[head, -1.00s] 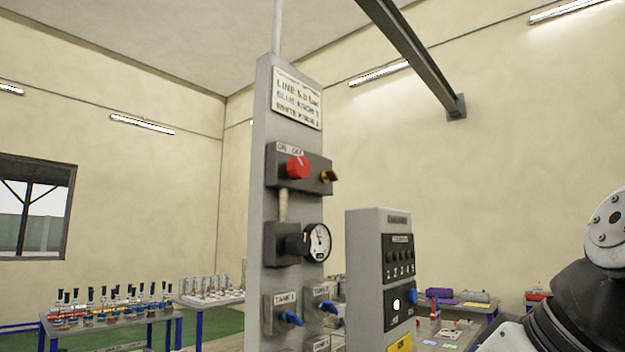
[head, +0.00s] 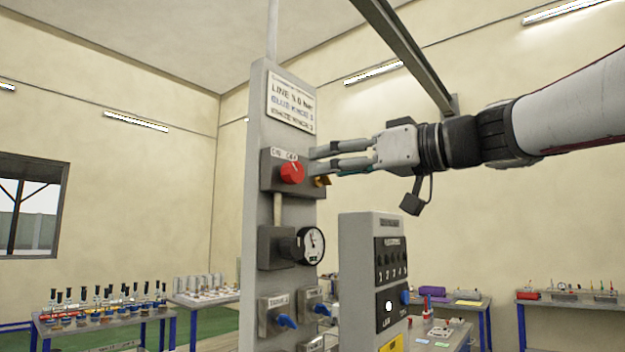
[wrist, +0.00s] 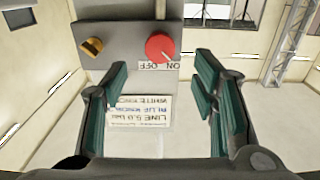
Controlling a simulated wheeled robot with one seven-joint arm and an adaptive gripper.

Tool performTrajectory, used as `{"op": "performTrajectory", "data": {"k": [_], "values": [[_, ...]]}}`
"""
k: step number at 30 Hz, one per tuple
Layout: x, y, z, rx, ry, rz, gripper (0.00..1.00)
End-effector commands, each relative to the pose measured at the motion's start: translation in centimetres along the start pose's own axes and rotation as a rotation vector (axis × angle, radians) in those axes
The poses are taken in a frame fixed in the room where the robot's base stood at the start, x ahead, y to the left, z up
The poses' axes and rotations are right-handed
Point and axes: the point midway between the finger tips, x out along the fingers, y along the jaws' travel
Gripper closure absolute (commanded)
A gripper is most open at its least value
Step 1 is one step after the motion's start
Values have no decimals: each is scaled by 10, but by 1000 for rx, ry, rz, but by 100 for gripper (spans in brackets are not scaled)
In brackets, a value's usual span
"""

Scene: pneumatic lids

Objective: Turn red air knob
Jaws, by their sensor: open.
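The red air knob (head: 292,173) sits on a grey box on the upper part of the grey panel, under an ON/OFF label. In the wrist view the red knob (wrist: 159,47) shows upside down, beyond the fingertips and between their lines. My gripper (head: 314,161) reaches in from the right, its two fingers pointing left toward the box, just right of the knob. In the wrist view the green-padded fingers of my gripper (wrist: 160,75) are spread wide with nothing between them. I see no contact with the knob.
A brass fitting (head: 322,181) juts from the box right of the knob, close below my fingers. A pressure gauge (head: 312,245) and blue tank knobs (head: 286,321) are lower on the panel. A shorter grey control post (head: 358,290) stands to the right.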

Motion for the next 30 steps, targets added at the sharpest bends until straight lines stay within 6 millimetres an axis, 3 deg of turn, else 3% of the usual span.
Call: {"op": "performTrajectory", "data": {"k": [6, 12, 18, 26, 30], "values": [[43, -1, -1, 3, -2, -2, 47], [70, -1, -1, 2, -2, -2, 47], [82, 0, 0, 1, -1, 0, 47], [83, 0, 0, 1, -1, 1, 47], [83, 0, 0, 1, -1, 1, 76]]}}
